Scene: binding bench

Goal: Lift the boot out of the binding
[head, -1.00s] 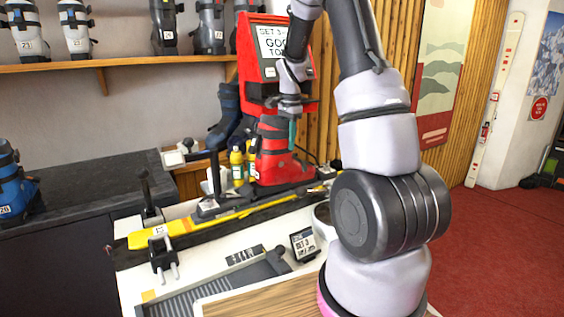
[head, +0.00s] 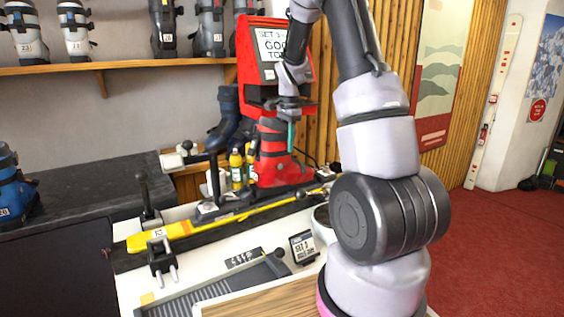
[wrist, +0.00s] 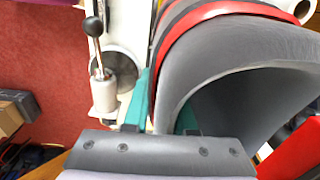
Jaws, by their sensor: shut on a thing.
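A red boot (head: 270,158) with dark straps stands upright at the far end of the bench, close to the red machine. A yellow ski (head: 190,229) lies along the bench and runs toward the boot's sole. I cannot make out the binding under the boot, or whether the sole is clear of it. My gripper (head: 292,134) is at the boot's top. In the wrist view my teal-fingered gripper (wrist: 165,112) is shut on the boot's grey cuff (wrist: 225,62), one finger outside and one inside the opening.
A red machine (head: 270,50) with a screen stands right behind the boot. A dark blue boot (head: 227,118) is to its left. Yellow bottles (head: 236,167) and a post with a lever (head: 214,178) stand close by. A small display (head: 303,247) is nearer on the bench.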

